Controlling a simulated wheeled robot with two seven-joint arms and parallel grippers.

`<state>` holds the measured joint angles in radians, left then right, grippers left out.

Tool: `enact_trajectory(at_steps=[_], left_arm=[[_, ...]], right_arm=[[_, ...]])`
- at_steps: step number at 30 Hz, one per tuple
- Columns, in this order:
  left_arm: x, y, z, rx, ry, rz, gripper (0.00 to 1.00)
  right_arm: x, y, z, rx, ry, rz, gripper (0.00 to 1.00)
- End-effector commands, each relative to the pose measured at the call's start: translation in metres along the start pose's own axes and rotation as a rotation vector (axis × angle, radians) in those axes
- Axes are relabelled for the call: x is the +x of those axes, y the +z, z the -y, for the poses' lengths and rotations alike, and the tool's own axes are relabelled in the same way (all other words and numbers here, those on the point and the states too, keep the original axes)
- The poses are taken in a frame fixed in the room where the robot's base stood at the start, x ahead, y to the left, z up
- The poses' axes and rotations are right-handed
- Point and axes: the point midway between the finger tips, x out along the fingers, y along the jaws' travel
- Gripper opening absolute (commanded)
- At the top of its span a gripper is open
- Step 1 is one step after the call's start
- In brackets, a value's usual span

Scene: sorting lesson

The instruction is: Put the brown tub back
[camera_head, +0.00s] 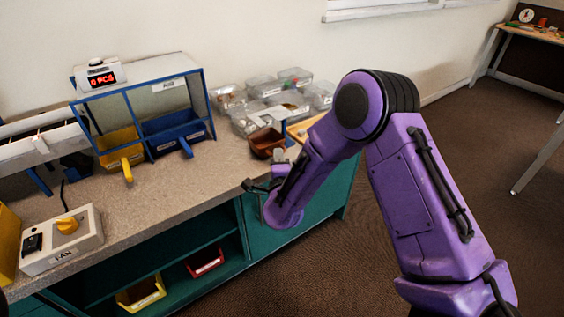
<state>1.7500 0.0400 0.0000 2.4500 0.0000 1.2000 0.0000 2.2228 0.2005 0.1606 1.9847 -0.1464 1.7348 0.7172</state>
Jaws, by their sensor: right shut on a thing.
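The brown tub (266,144) is at the right part of the counter, in front of the clear boxes. My right gripper (279,157) is at the tub's near right side, shut on it. The fingertips are small and partly hidden by my purple wrist. I cannot tell whether the tub touches the counter or is slightly above it. My left gripper is not in view.
Several clear lidded boxes (262,86) stand behind the tub. A blue-framed stand (205,88) holds a yellow bin (120,140) and a blue bin (174,126). A fan switch box (62,243) sits at front left. The counter (190,187) left of my gripper is clear.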

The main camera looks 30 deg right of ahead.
Motion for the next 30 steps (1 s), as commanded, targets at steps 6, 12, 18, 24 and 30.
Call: enact_trajectory(at_steps=[6, 12, 18, 24, 30], left_arm=[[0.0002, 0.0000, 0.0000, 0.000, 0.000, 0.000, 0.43], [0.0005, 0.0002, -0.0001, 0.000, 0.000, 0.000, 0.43], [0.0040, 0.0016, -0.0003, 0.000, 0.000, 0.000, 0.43], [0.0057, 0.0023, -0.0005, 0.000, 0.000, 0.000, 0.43], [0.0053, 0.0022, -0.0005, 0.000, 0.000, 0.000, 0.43]], right_arm=[[0.0013, 0.0008, 0.0000, 0.000, 0.001, 0.000, 0.00], [0.0012, 0.0007, -0.0003, 0.000, 0.000, 0.000, 0.00], [0.0011, 0.0006, -0.0048, 0.000, 0.000, 0.000, 0.00], [0.0010, 0.0007, -0.0073, 0.000, 0.000, 0.000, 0.00], [0.0010, 0.0007, -0.0071, 0.000, 0.001, 0.001, 0.24]])
